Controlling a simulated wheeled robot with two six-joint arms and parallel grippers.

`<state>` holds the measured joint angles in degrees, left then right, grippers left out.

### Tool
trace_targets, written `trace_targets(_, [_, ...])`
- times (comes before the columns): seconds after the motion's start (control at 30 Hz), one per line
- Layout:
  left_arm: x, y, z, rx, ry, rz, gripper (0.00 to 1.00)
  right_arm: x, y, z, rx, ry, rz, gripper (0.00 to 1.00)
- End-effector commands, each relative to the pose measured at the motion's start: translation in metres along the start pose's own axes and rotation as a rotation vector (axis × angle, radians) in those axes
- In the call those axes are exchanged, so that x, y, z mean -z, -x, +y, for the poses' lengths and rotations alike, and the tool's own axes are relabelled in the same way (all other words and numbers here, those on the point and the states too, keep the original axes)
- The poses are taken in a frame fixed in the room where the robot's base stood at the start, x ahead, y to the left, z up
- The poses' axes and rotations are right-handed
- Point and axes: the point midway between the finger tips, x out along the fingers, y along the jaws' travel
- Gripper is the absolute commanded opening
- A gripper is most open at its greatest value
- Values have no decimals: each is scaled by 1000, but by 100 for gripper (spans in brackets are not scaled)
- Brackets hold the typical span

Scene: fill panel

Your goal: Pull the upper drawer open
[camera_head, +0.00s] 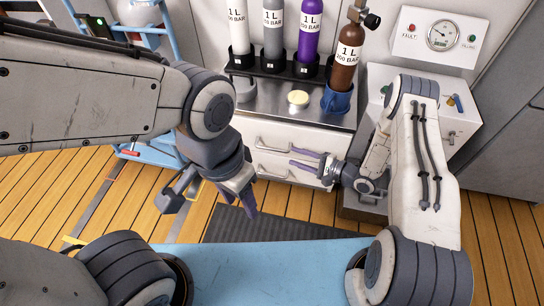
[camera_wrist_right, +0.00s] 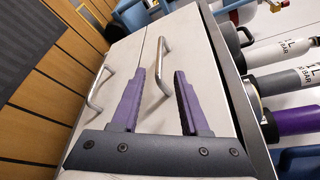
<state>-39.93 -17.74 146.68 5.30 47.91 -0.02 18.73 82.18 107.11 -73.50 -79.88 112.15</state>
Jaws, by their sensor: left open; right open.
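The upper drawer (camera_head: 300,137) is in the white cabinet under the metal worktop and looks closed. Its bar handle (camera_head: 272,148) is on the front; the upper drawer (camera_wrist_right: 195,75) and its handle (camera_wrist_right: 163,65) also show in the right wrist view. My right gripper (camera_head: 306,160) is open in front of the cabinet. In the right wrist view, one end of the upper handle appears between the purple fingers (camera_wrist_right: 158,95); contact cannot be told. The lower drawer's handle (camera_wrist_right: 97,88) is outside the fingers. My left gripper (camera_head: 238,200) is open and empty, left of the cabinet above the floor.
Several bottles stand in a rack behind. A gauge panel (camera_head: 440,36) is at right, a blue trolley (camera_head: 150,150) at left. A dark mat (camera_head: 270,226) lies in front.

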Motion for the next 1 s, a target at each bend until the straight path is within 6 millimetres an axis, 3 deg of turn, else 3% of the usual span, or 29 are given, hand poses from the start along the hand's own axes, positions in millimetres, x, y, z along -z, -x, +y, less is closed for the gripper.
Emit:
trace_targets(0.17, [0, -8, -1, 0, 0, 1, 50, 0, -17, 3, 4, -8, -10, 45])
trace_targets(0.6, [-2, -38, -3, 0, 0, 0, 50, 0, -92, 2, 4, -5, -8, 45])
trace_targets(1.0, [-2, -40, -3, 0, 0, 0, 50, -1, -104, 0, 5, -7, -4, 45])
